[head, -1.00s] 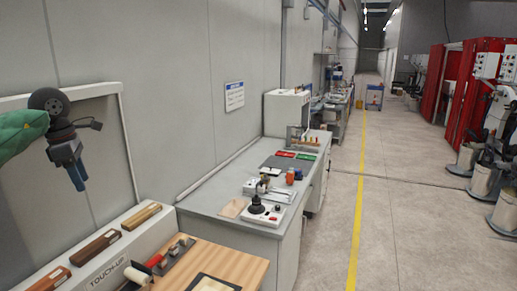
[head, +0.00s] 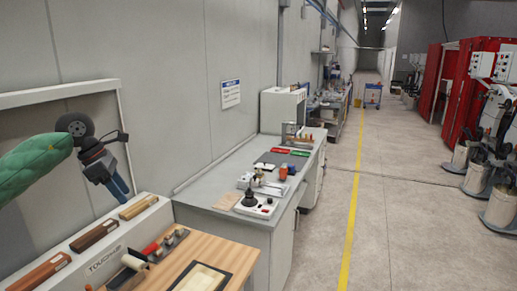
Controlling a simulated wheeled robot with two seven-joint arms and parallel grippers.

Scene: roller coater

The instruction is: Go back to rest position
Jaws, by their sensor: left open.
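My left gripper (head: 117,190) is at the left of the head view, at the end of the green-sleeved left arm. Its blue fingers point down and to the right. It is open, and I see nothing between the fingers. It hangs in front of the grey wall panel, by the white touch-up ledge (head: 103,266). My right gripper is not in view.
Brown blocks (head: 94,235) lie on the ledge. A wooden table (head: 225,252) with a roller (head: 133,262) and a dark-framed tray (head: 200,279) is in front. A grey workbench (head: 218,190) stands beyond.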

